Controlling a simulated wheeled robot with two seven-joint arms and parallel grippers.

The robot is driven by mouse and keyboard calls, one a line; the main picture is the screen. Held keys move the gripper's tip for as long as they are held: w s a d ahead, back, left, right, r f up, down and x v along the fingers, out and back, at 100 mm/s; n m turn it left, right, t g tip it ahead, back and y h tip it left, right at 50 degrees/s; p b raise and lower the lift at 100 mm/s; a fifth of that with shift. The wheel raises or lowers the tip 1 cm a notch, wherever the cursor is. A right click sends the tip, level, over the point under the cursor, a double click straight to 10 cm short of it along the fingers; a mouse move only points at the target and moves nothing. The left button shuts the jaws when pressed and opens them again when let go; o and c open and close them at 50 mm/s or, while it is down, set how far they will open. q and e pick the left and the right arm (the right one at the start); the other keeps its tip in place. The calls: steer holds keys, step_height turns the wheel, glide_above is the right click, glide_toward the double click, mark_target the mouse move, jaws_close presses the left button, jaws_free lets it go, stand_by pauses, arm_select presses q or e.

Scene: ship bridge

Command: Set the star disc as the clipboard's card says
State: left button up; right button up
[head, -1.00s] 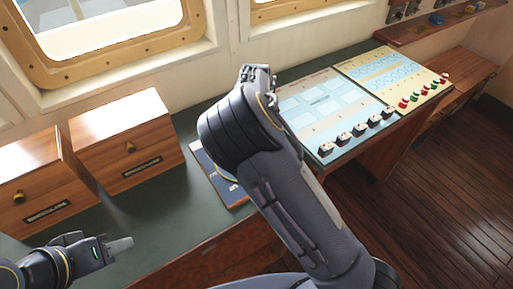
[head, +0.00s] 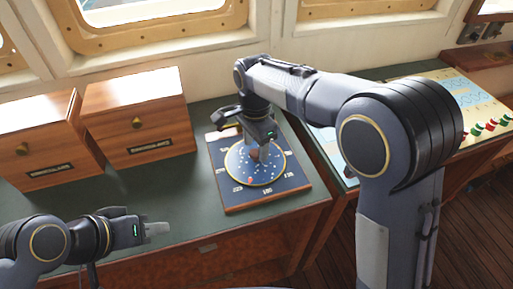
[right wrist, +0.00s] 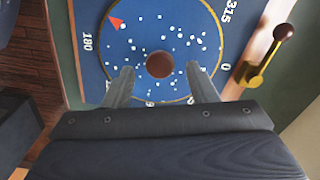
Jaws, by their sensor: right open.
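The star disc (head: 240,174), dark blue with white dots and a pale rim, lies on a square blue board (head: 289,183) on the desk. In the right wrist view the star disc (right wrist: 150,28) has a round brown centre knob (right wrist: 159,65) and a red pointer (right wrist: 117,22) near its upper left rim, toward the printed 180. My right gripper (right wrist: 160,82) is open, its fingers on either side of the knob; contact cannot be told. In the head view my right gripper (head: 263,148) covers part of the disc. My left gripper (head: 152,230) is over the desk at left. No clipboard card is readable.
A brass lever with a brown knob (right wrist: 283,32) stands beside the board. Two wooden drawer boxes (head: 136,122) stand at the desk's back left. A panel with coloured buttons (head: 476,100) is at right, partly behind my right arm. Bare green desk top (head: 160,190) lies left of the board.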

steer(key=shift+f, duration=0.85)
jaws_close()
steer(key=shift+a, duration=0.1)
